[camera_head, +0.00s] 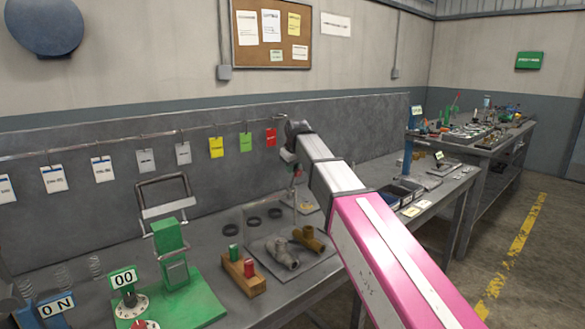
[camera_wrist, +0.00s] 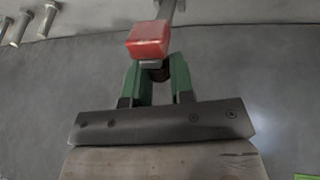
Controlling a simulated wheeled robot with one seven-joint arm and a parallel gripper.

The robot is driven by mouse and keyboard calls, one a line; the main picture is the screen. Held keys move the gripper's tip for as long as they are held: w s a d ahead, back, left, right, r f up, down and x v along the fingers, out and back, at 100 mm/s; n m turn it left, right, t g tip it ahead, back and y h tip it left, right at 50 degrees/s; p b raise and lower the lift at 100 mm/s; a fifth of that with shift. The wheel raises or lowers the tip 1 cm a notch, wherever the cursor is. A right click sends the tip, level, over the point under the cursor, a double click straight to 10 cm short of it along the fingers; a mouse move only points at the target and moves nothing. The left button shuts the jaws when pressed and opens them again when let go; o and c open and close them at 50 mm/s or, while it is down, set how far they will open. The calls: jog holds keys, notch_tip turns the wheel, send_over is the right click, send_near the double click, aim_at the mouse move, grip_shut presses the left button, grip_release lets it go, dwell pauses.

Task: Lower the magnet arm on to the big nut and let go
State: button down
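In the wrist view my gripper (camera_wrist: 158,72) has its two green fingers close on either side of a small dark part. A red block (camera_wrist: 148,40) stands just past the fingertips, with a grey bar (camera_wrist: 172,12) behind it; these look like the magnet arm. In the head view my gripper (camera_head: 292,158) is over the back of the bench, beside a thin upright stand on a small plate (camera_head: 305,206). A small red spot shows just under it. I cannot make out the big nut in either view.
The bench (camera_head: 215,240) carries a green press (camera_head: 172,255), a wooden block (camera_head: 243,278) with red and green pieces, pipe fittings (camera_head: 282,252) and dark rings (camera_head: 275,213). Dark bins (camera_head: 405,187) stand to the right. Coloured tags (camera_head: 216,148) hang along the back panel.

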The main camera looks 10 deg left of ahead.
jog(key=shift+s, duration=0.1)
jog(key=shift+s+d+f+t+y, duration=0.15)
jog(key=shift+s+d+t+y, duration=0.25)
jog(key=shift+s+d, duration=0.1)
jog(key=shift+s+d+f+t+y, duration=0.15)
jog(key=shift+s+d+t+y, duration=0.25)
jog(key=shift+d, duration=0.1)
jog(key=shift+s+d+f+m+t+y, duration=0.1)
jog(key=shift+s+d+f+t+y, duration=0.35)
jog(key=shift+s+d+f, duration=0.3)
jog(key=shift+s+d+f+m+t+y, duration=0.1)
jog(key=shift+s+d+f+t+y, duration=0.4)
jog(key=shift+f, duration=0.3)
jog(key=shift+s+d+f+m+t+y, duration=0.1)
jog(key=shift+s+d+f+t+y, duration=0.35)
jog(key=shift+d+f, duration=0.35)
jog(key=shift+s+d+f, duration=0.2)
jog(key=shift+f, duration=0.45)
jog(key=shift+s+d+f, duration=0.15)
jog(key=shift+f, duration=0.6)
